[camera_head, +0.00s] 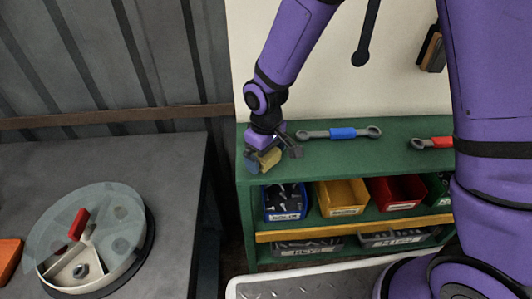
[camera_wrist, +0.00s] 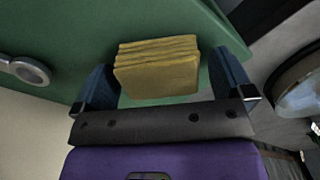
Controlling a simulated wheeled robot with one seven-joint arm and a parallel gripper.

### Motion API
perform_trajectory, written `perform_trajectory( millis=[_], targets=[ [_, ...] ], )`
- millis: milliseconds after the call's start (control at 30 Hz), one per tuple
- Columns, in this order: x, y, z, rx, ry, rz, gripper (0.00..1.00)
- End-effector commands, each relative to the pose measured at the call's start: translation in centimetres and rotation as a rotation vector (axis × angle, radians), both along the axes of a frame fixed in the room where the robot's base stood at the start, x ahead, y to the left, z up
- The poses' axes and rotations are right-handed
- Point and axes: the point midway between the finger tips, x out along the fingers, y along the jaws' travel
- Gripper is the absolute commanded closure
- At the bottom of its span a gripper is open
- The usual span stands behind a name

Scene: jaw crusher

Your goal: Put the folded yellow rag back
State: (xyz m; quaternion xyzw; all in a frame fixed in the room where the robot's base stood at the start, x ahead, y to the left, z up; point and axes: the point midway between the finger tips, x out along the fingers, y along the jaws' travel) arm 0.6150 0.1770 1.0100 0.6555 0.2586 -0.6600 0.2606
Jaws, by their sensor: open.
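The folded yellow rag (camera_head: 270,159) is at the left end of the green shelf top (camera_head: 345,160), partly hidden behind my gripper in the head view. In the wrist view the rag (camera_wrist: 158,66) shows as a stack of several folds lying on the green surface. My gripper (camera_wrist: 166,85) is open, with one blue finger on each side of the rag. Small gaps seem to show between the fingers and the rag. My gripper (camera_head: 264,164) is low over the shelf's left end in the head view.
A blue-handled wrench (camera_head: 342,133) and a red-handled wrench (camera_head: 432,143) lie on the shelf top. Blue (camera_head: 286,202), yellow (camera_head: 341,198) and red (camera_head: 396,193) bins sit below. A grey table (camera_head: 165,170) at left bears a round glass-covered device (camera_head: 92,240).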

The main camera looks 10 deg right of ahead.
Motion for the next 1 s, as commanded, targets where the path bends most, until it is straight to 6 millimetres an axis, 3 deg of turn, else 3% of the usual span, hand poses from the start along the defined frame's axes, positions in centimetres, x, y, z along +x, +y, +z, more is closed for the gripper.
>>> perform_trajectory(
  millis=[267, 700, 1000],
  targets=[
    [0.1, 0.0, 2.1, 0.002, -0.004, -0.001, 0.01],
    [0.1, 0.0, 10.3, 0.001, -0.003, -0.001, 0.01],
    [0.1, 0.1, 12.3, 0.000, 0.000, 0.000, 0.01]
  ],
)
